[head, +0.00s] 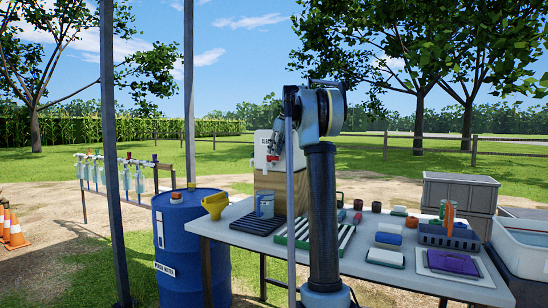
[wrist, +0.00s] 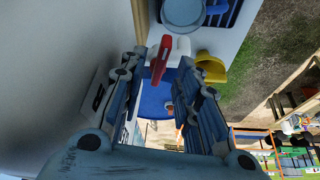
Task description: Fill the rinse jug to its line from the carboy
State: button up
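The white carboy (head: 264,150) stands on a wooden stand (head: 291,190) at the table's far side; its pale wall (wrist: 50,60) fills the left of the wrist view. Its tap has a red lever (wrist: 161,58) and a white body (wrist: 181,46). My gripper (wrist: 167,62) is open, with its fingers on either side of the red lever and gaps visible. In the head view my gripper (head: 273,148) is in front of the carboy. The light blue-grey jug (head: 265,204) stands upright below; it shows in the wrist view (wrist: 183,12). Its water level cannot be seen.
The jug's dark slatted mat (head: 250,228) lies at the table's left end. Racks, coloured blocks and a purple item (head: 452,263) occupy the table's right side.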

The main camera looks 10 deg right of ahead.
jog(key=v, duration=0.9)
jog(key=shift+r, duration=0.2)
